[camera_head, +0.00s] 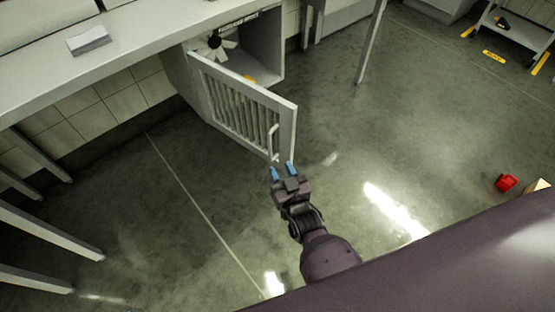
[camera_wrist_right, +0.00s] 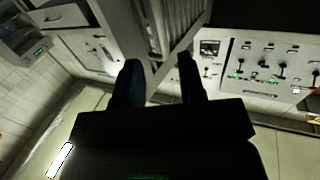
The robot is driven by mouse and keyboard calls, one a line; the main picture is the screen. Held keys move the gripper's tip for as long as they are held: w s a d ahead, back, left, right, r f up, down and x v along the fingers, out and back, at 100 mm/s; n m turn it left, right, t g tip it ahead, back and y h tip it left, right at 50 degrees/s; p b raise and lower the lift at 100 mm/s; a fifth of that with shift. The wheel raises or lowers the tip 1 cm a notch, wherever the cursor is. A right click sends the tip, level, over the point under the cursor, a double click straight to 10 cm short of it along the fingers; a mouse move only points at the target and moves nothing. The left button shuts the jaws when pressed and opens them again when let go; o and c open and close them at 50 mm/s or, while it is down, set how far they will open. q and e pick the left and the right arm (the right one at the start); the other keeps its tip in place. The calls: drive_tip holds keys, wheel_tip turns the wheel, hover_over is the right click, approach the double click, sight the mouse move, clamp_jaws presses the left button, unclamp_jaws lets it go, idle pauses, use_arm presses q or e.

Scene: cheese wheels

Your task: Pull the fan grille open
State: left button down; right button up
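The fan grille (camera_head: 238,106) is a grey slatted door on the front of a grey housing (camera_head: 262,45). It stands swung out from the housing at an angle. A pale vertical handle (camera_head: 273,142) is near its free edge. A white-bladed fan (camera_head: 216,44) shows inside. My right gripper (camera_head: 283,171) has blue-tipped fingers, spread apart, just below the grille's free lower corner. In the right wrist view the open fingers (camera_wrist_right: 160,85) point toward the grille (camera_wrist_right: 155,28), with nothing clearly between them. Whether a finger touches the grille cannot be told. My left gripper is not in view.
A grey counter (camera_head: 130,45) runs above the housing, with table legs at the left. A red object (camera_head: 506,183) lies on the floor at right. A cart (camera_head: 515,35) stands at far right. The middle floor is clear. A control panel (camera_wrist_right: 265,65) shows in the wrist view.

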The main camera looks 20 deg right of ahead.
drive_tip(key=shift+s, duration=0.7)
drive_tip(key=shift+c, duration=0.4)
